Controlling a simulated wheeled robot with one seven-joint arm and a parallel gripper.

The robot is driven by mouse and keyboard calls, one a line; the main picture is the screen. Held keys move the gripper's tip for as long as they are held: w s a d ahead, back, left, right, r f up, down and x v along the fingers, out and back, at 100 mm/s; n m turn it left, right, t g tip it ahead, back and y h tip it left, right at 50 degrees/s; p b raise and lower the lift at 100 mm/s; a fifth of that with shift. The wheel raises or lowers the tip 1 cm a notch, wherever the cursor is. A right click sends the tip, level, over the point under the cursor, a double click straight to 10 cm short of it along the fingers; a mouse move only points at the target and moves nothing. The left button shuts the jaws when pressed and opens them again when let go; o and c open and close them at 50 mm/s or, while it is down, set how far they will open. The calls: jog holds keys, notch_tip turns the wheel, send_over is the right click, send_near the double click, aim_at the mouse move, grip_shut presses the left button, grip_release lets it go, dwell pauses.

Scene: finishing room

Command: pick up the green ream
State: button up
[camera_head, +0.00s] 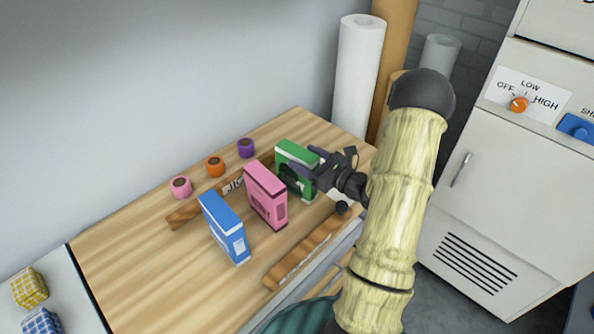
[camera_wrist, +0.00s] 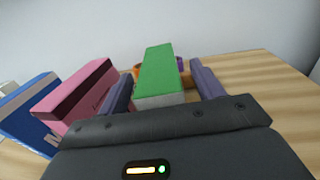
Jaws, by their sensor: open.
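The green ream (camera_head: 297,160) stands upright on the wooden table, last in a row of boxes toward the right. My gripper (camera_head: 300,170) is at it, and hides part of its front in the head view. In the wrist view the green ream (camera_wrist: 158,75) shows between the two spread fingers of my gripper (camera_wrist: 160,88). The fingers are open, with a gap visible on the right side. Whether either finger touches the ream I cannot tell.
A pink box (camera_head: 266,195) stands close on the left of my gripper, with a blue box (camera_head: 225,228) beyond it. Pink (camera_head: 180,187), orange (camera_head: 215,166) and purple (camera_head: 245,147) rolls sit behind a wooden rail. White rolls (camera_head: 358,75) stand behind the table; a cabinet (camera_head: 500,180) is right.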

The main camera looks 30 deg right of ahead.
jog(key=shift+x, duration=0.95)
jog(key=shift+r, duration=0.1)
grip_shut()
